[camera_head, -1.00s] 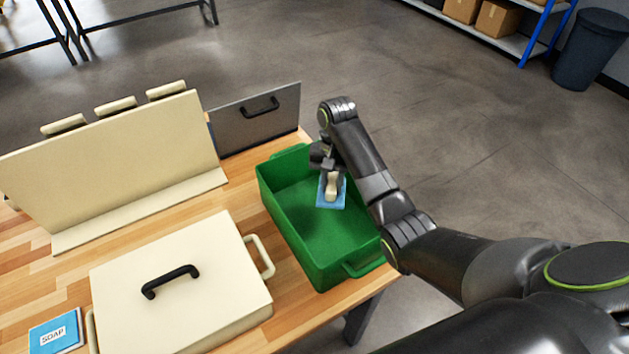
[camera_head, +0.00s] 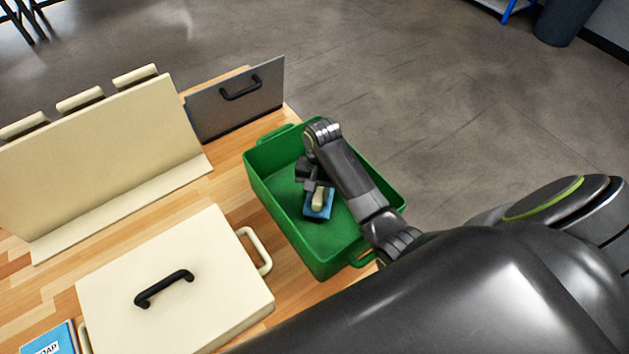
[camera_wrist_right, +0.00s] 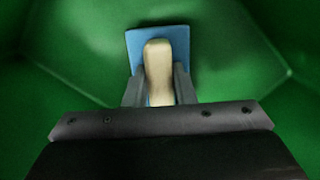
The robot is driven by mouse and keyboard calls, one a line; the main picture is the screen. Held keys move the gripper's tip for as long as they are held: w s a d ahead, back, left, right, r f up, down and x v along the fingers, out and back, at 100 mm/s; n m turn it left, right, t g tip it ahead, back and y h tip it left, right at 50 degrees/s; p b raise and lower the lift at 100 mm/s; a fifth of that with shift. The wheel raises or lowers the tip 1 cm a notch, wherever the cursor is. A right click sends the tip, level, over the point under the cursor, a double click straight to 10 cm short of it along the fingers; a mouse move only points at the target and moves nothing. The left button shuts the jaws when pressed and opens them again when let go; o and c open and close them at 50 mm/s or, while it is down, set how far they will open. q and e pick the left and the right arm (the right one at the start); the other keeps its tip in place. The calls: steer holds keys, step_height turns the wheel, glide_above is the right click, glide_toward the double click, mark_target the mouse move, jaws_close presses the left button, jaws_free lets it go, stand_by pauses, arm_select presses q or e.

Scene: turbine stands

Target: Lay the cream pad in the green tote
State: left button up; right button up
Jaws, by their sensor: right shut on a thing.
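The pad has a cream grip (camera_head: 319,199) on top of a flat blue base (camera_head: 318,212). It is inside the walls of the green tote (camera_head: 272,190); I cannot tell whether its base touches the tote's floor. My right gripper (camera_head: 314,187) reaches down into the tote and is shut on the cream grip. In the right wrist view, the fingers (camera_wrist_right: 158,88) stand on both sides of the cream grip (camera_wrist_right: 158,60), with the blue base (camera_wrist_right: 135,48) beyond and green tote walls (camera_wrist_right: 60,45) around. My left gripper is not in view.
A cream lidded box (camera_head: 215,270) with a black handle stands left of the tote. A cream upright rack (camera_head: 100,160) and a grey panel with a black handle (camera_head: 215,108) stand behind. A blue soap packet (camera_head: 48,341) lies at the lower left.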

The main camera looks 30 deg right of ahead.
steer(key=shift+s+f, duration=0.25)
steer(key=shift+s, duration=0.05)
steer(key=shift+s+f, duration=0.1)
steer(key=shift+f, duration=0.05)
steer(key=shift+w+f, duration=0.1)
steer(key=shift+w, duration=0.15)
steer(key=shift+s, duration=0.1)
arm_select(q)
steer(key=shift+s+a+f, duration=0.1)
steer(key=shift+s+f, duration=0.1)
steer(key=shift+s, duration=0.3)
arm_select(e)
steer(key=shift+f, duration=0.15)
steer(key=o, duration=1)
steer(key=shift+f, duration=0.15)
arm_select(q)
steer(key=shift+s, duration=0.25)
arm_select(e)
steer(key=shift+o, duration=1)
